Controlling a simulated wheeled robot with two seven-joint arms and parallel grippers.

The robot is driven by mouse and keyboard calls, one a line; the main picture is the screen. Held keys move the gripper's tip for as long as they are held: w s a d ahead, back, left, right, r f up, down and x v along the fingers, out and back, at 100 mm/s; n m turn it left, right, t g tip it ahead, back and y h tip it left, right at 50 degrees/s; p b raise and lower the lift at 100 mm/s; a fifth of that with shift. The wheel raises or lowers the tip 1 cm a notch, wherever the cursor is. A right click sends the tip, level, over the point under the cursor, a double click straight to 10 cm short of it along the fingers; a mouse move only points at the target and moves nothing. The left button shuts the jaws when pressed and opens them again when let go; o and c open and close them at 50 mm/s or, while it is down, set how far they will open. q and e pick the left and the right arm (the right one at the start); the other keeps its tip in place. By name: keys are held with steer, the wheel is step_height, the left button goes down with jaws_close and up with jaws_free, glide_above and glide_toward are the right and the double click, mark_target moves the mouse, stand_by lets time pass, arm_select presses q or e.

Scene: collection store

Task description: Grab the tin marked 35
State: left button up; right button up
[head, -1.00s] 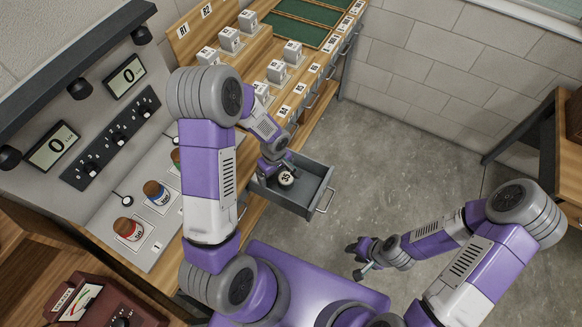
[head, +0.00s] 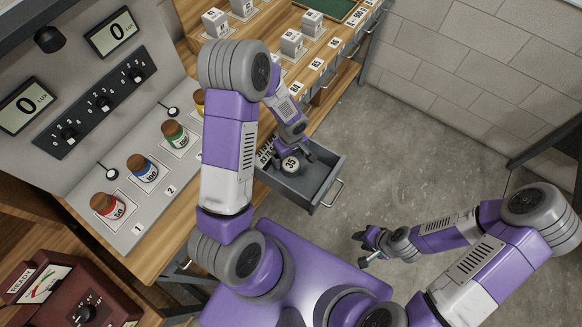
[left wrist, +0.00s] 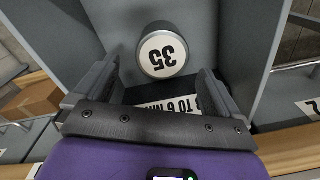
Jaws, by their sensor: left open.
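The tin marked 35 (head: 291,166) is a small round tin with a white lid and dark sides. It sits in the open grey drawer (head: 322,189). In the left wrist view the tin (left wrist: 163,52) lies just beyond the fingertips, roughly midway between them. My left gripper (head: 293,150) is over the drawer, beside the tin; in the left wrist view its fingers (left wrist: 152,88) are apart with nothing between them. My right gripper (head: 367,246) is off to the right above the floor, away from the drawer; its fingers look apart and empty.
Left, the bench holds several jars, such as the red one (head: 108,207), under a lux panel. Grey blocks (head: 292,43) stand on the bench behind. The floor (head: 400,170) is clear.

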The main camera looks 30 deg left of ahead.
mark_target(290, 163)
arm_select(q)
steer(key=f, duration=0.3)
steer(key=f+b, duration=0.1)
steer(key=f, duration=0.1)
steer(key=shift+s+d+f, duration=0.2)
steer(key=shift+s+f, duration=0.05)
steer(key=shift+f, duration=0.1)
steer(key=shift+r, duration=0.1)
steer(key=c, duration=1.1)
